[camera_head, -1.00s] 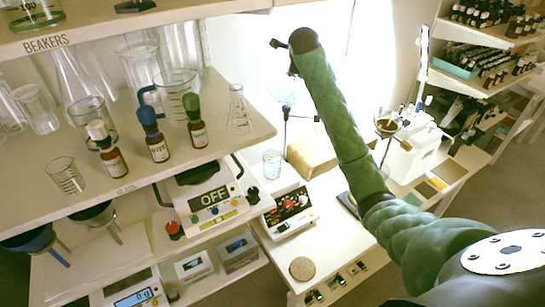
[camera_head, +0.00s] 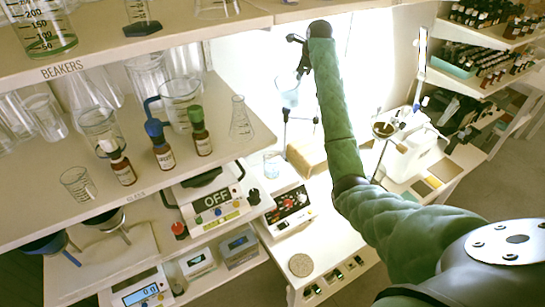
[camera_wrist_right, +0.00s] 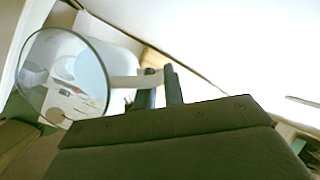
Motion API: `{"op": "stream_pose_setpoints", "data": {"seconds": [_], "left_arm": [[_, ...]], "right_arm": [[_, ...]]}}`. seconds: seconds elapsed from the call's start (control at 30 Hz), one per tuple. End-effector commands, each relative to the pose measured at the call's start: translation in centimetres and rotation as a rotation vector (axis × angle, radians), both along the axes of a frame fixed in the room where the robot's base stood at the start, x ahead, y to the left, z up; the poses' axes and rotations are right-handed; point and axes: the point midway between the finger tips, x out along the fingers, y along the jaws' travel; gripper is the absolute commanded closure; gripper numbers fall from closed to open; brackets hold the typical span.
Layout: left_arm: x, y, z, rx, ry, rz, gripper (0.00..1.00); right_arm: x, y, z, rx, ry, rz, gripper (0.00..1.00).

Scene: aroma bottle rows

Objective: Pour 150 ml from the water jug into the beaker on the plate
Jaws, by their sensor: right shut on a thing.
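My right gripper (camera_head: 300,52) is raised in front of the bright wall, at the far end of my green arm. In the right wrist view it is shut on the pale handle of a clear, round-rimmed vessel, seemingly the water jug (camera_wrist_right: 103,60). Its water level cannot be made out. In the head view the jug is very faint against the glare. A small clear beaker (camera_head: 271,165) with a bluish tint stands below, behind the control panel of a white device (camera_head: 290,210). Whether it sits on a plate is unclear. My left gripper is out of view.
A stand (camera_head: 286,128) and a tan block (camera_head: 306,155) are near the beaker. Shelves (camera_head: 60,215) at left carry glassware and brown bottles. A hotplate (camera_head: 213,200) reads OFF and a scale (camera_head: 140,296) reads 0 g. A round cork mat (camera_head: 300,265) lies in front.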

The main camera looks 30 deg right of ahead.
Motion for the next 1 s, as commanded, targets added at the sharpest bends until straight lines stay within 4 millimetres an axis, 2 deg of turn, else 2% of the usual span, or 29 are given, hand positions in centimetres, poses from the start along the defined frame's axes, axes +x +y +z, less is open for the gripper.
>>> {"op": "stream_pose_setpoints", "data": {"seconds": [0.43,1.0], "left_arm": [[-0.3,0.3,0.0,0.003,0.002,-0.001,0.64],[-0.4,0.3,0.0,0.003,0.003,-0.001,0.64]], "right_arm": [[0.2,-0.4,-0.3,0.034,0.024,-0.001,1.0],[1.7,-2.4,-3.6,0.276,0.192,0.001,1.0]]}}
